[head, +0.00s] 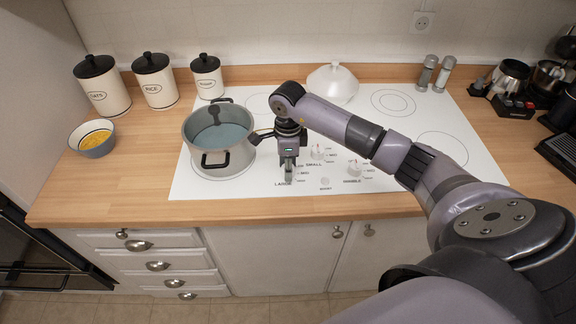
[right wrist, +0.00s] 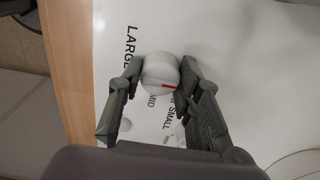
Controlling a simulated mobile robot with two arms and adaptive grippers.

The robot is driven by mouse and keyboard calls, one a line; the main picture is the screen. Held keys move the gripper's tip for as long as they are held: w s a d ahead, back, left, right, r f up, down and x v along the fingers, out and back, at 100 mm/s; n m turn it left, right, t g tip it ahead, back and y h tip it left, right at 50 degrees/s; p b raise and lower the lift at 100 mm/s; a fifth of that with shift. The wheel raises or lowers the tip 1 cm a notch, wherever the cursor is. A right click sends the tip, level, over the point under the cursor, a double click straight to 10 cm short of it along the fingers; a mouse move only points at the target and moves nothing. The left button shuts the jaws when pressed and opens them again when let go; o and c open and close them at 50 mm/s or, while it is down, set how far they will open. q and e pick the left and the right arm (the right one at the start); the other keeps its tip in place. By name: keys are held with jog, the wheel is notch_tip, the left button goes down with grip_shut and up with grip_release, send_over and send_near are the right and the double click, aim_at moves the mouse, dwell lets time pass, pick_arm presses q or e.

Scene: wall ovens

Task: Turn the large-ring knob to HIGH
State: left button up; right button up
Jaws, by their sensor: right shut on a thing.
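The large-ring knob (right wrist: 160,72) is a round white knob with a red mark, beside the LARGE lettering. In the right wrist view my right gripper (right wrist: 157,78) has its two fingers closed against opposite sides of it. The red mark shows at the knob's lower edge in that view, on the side of the MID lettering. In the head view my right gripper (head: 289,176) points down at the front of the white cooktop (head: 235,190) and hides most of this knob. My left gripper is not in view.
The SMALL knob (head: 318,151) and another knob (head: 355,166) sit to the right. A white lidded dish (head: 333,84) stands behind. A bowl (head: 93,139) and canisters are at the left.

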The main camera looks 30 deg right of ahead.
jog(key=shift+m, duration=0.3)
jog(key=shift+f+m+b, duration=0.1)
jog(key=shift+m+b, duration=0.5)
jog(key=shift+m, duration=0.4)
jog(key=m+b, duration=0.1)
jog(key=m, duration=0.2)
jog(key=shift+m, duration=0.4)
jog(key=m+b, duration=0.1)
jog(key=m, duration=0.2)
jog(key=shift+m, duration=0.3)
jog(key=m, duration=0.3)
jog(key=shift+m+b, duration=0.3)
jog(key=shift+b, duration=0.1)
jog(key=m, duration=0.9)
jog(key=shift+m, duration=2.1)
